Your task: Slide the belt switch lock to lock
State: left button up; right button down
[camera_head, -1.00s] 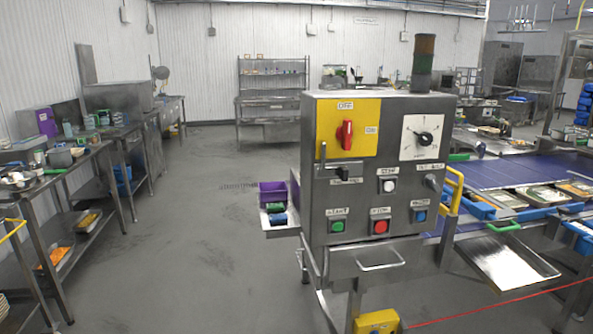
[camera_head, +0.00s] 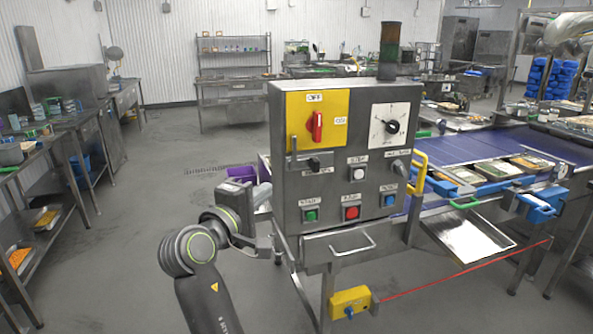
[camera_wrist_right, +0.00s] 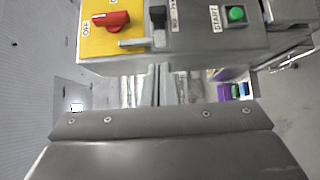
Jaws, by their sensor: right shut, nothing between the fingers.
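The control panel (camera_head: 345,180) stands in the middle of the head view. A black knob (camera_head: 315,163) with a metal bar (camera_head: 295,150) sits on its slide below the yellow plate, and I take it as the belt switch lock. The red rotary switch (camera_head: 317,126) above it points up toward OFF. The knob also shows in the right wrist view (camera_wrist_right: 158,15). My right gripper (camera_head: 268,242) is at the panel's lower left, below the knob and apart from it. Its fingers (camera_wrist_right: 157,72) are shut and empty. My left gripper is not in view.
Green (camera_head: 311,216), red (camera_head: 351,213) and blue (camera_head: 390,201) buttons sit along the panel's bottom. A purple bin (camera_head: 240,172) is left of the panel. A steel handle (camera_head: 352,247) juts out below it. The blue conveyor (camera_head: 480,150) is at right. Floor is free at left.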

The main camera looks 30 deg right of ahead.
jog(key=p, duration=0.5)
send_near(311, 164)
jog(key=w, duration=0.2)
jog(key=w+d, duration=0.1)
jog(key=shift+w+r, duration=0.1)
jog(key=shift+w, duration=0.25)
jog(key=d, duration=0.1)
jog(key=d+p, duration=0.1)
jog(key=d, duration=0.1)
jog(key=shift+s, duration=0.25)
jog(key=shift+s+d+p, duration=0.2)
jog(key=shift+d+p, duration=0.1)
jog(key=shift+d, duration=0.2)
jog(key=shift+f, duration=0.25)
jog(key=shift+w, duration=0.1)
